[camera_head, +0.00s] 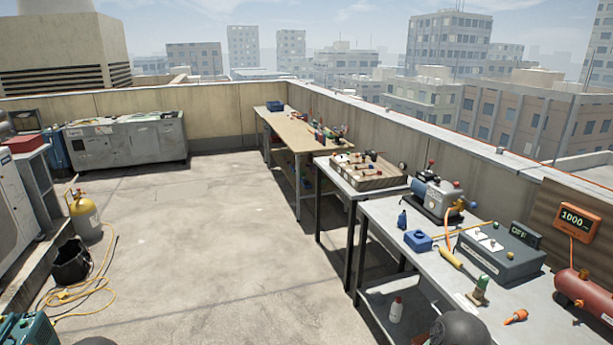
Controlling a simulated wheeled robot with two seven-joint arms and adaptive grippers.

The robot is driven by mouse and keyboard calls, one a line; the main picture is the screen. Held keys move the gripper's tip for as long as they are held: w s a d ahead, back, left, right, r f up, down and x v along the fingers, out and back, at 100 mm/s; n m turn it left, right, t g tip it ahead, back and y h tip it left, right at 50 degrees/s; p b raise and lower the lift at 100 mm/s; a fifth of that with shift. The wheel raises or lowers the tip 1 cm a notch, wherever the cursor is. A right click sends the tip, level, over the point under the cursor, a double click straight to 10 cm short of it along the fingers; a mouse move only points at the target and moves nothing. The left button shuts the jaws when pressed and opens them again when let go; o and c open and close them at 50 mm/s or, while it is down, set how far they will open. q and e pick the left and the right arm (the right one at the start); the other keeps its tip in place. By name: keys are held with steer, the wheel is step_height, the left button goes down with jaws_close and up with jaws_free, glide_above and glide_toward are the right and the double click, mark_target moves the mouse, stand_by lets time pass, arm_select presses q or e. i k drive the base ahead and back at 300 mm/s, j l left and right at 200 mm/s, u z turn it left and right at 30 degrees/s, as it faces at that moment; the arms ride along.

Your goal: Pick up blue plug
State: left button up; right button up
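A small upright blue piece (402,219), which looks like the blue plug, stands on the near grey metal table (388,226) at the right. A wider blue block (418,240) with a dark opening on top sits just in front of it, apart from it. They are small in the picture, so I cannot be sure which one is the plug.
The table also holds a pump (437,197), a grey control box (498,255), a yellow cylinder (450,257), an orange piece (516,316) and a red tank (585,293). A yellow gas bottle (85,217) and black bucket (72,262) stand left. The middle floor is clear.

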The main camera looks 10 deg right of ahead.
mark_target(401, 222)
steer(key=i, duration=2.05)
steer(key=i+z, duration=0.1)
steer(key=i, duration=0.5)
steer(key=i+j+z, duration=0.15)
steer(key=i, duration=0.45)
steer(key=i+j+z, duration=0.1)
steer(key=i, duration=0.45)
